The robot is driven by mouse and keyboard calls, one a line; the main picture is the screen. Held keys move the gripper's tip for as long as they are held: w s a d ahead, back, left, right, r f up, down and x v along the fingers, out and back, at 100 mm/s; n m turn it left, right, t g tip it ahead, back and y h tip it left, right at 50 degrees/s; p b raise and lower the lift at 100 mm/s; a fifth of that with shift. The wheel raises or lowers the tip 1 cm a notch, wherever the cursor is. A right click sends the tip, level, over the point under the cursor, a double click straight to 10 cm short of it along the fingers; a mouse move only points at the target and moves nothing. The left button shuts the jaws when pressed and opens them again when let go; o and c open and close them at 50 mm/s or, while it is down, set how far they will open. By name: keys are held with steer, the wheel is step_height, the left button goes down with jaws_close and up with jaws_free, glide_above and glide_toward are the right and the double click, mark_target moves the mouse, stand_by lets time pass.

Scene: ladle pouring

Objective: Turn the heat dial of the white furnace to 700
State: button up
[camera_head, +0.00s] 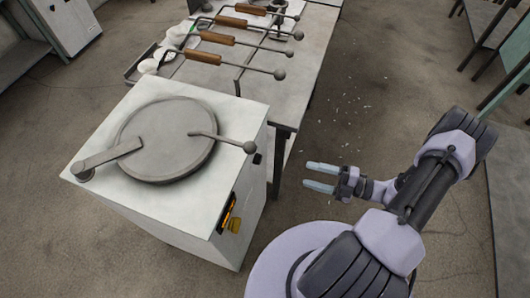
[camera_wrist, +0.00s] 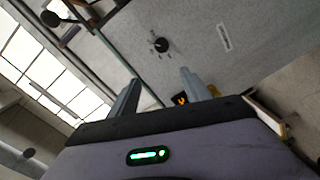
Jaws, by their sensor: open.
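The white furnace (camera_head: 120,121) stands at left centre in the head view, with its round grey lid on top. Its right side face carries a small dark knob (camera_head: 257,158) and an orange-lit display (camera_head: 227,212). In the wrist view the side face (camera_wrist: 250,65) fills the upper right. A round black dial (camera_wrist: 160,45) with marks around it sits there; its setting is too small to read. My gripper (camera_head: 309,176) is open and empty, right of the furnace and apart from it. Its fingers (camera_wrist: 160,92) point toward the face, with the display (camera_wrist: 181,99) partly behind the right finger.
A table (camera_head: 309,72) behind the furnace holds several long ladles with wooden grips. The lid's ball-ended handle (camera_head: 249,147) juts past the furnace's top right edge. A yellow knob (camera_head: 235,225) is beside the display.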

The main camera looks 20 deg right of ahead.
mark_target(258, 159)
steer(key=w+a+f+m+t+b, duration=0.2)
steer(key=w+a+f+m, duration=0.1)
steer(key=w+a, duration=0.7)
steer(key=a, duration=0.2)
steer(key=shift+w+a+m+h+b, duration=0.3)
steer(key=shift+a+m+h+b, duration=0.1)
steer(key=shift+c, duration=0.5)
jaws_close()
